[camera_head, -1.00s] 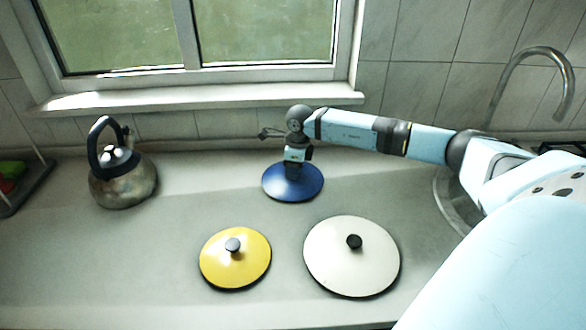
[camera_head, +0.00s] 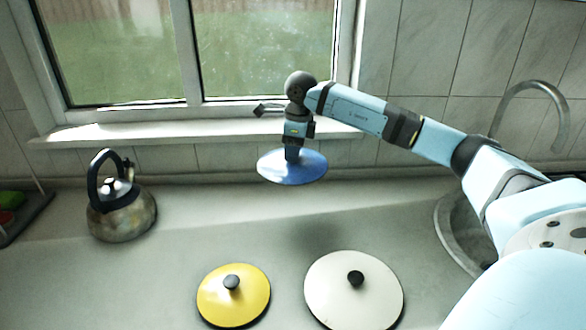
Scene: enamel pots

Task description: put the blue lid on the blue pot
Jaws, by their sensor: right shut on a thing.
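The blue lid (camera_head: 305,168) hangs in the air above the back of the counter, roughly level. My right gripper (camera_head: 292,155) points down and is shut on the lid's knob, which the fingers hide. The blue pot is not in view. My left gripper is not in view.
A yellow lid (camera_head: 250,300) and a cream lid (camera_head: 330,290) with dark knobs lie on the counter (camera_head: 180,265) at the front. A metal kettle (camera_head: 122,215) stands at the left, beside a dark tray (camera_head: 30,222). A sink (camera_head: 447,232) with a curved tap (camera_head: 527,88) is at the right. The counter's middle is clear.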

